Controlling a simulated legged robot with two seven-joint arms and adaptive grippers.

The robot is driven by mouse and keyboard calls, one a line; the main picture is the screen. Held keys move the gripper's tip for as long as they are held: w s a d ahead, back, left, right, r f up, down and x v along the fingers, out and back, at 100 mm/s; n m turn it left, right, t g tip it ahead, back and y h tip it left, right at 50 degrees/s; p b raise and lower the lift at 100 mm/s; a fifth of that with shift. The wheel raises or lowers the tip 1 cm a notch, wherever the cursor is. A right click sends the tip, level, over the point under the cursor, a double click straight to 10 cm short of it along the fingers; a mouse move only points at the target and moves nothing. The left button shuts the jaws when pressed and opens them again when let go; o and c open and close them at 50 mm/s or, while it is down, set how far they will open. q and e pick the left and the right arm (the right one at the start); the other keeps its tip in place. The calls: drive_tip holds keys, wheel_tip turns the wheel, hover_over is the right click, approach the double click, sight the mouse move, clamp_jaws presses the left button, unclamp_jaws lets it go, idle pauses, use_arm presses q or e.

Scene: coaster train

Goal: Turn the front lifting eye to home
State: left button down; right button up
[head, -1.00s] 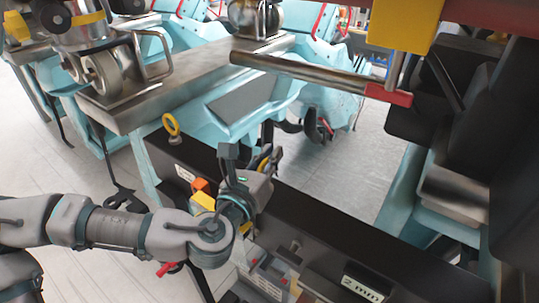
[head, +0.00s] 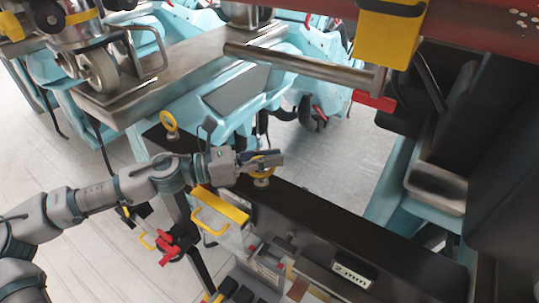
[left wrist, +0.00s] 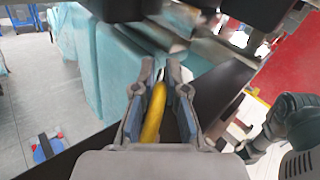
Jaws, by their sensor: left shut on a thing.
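A yellow lifting eye (head: 262,173) stands on a short metal base on the long black beam (head: 330,210). My left gripper (head: 268,159) reaches it from the left, with its fingers around the ring, and is shut on it. In the left wrist view the yellow ring (left wrist: 153,115) sits upright between the two fingers of the left gripper (left wrist: 160,80), seen nearly edge-on. The fingers hide part of the ring in the head view. A second yellow lifting eye (head: 169,122) stands at the beam's far left end, free of any gripper. My right gripper is not in view.
A yellow-handled case (head: 222,208) and a parts tray (head: 245,285) lie in front of the beam. A "2 mm" label (head: 352,275) is near. A steel bar (head: 295,65) with a red end hangs above the beam's far side. Light blue train seats stand behind.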

sight(268, 183)
use_arm(q)
drive_tip(key=m+g, duration=0.1)
drive_tip(key=g, duration=0.2)
drive_tip(key=m+g+b, duration=0.1)
drive_tip(key=m+g, duration=0.1)
drive_tip(key=g, duration=0.1)
drive_tip(key=m+g, duration=0.2)
drive_tip(key=shift+s+f+g+y+b, duration=0.25)
drive_tip(key=shift+f+g+y+b, duration=0.05)
drive_tip(key=shift+g+b, duration=0.1)
drive_tip(key=m+g, duration=0.1)
drive_tip(key=m+g+y, duration=0.1)
drive_tip(key=g, duration=0.1)
drive_tip(key=shift+s+a+r+m, duration=0.1)
drive_tip(key=shift+s+r+m, duration=0.1)
drive_tip(key=shift+m, duration=0.2)
drive_tip(key=shift+s+m+g+y, duration=0.1)
drive_tip(key=shift+m+g+y, duration=0.9)
drive_tip(key=shift+g, duration=0.4)
drive_tip(key=c, duration=1.2)
unclamp_jaws()
drive_tip(key=shift+a, duration=0.1)
wheel_tip(268, 183, up, 10)
drive_tip(key=shift+f, duration=0.1)
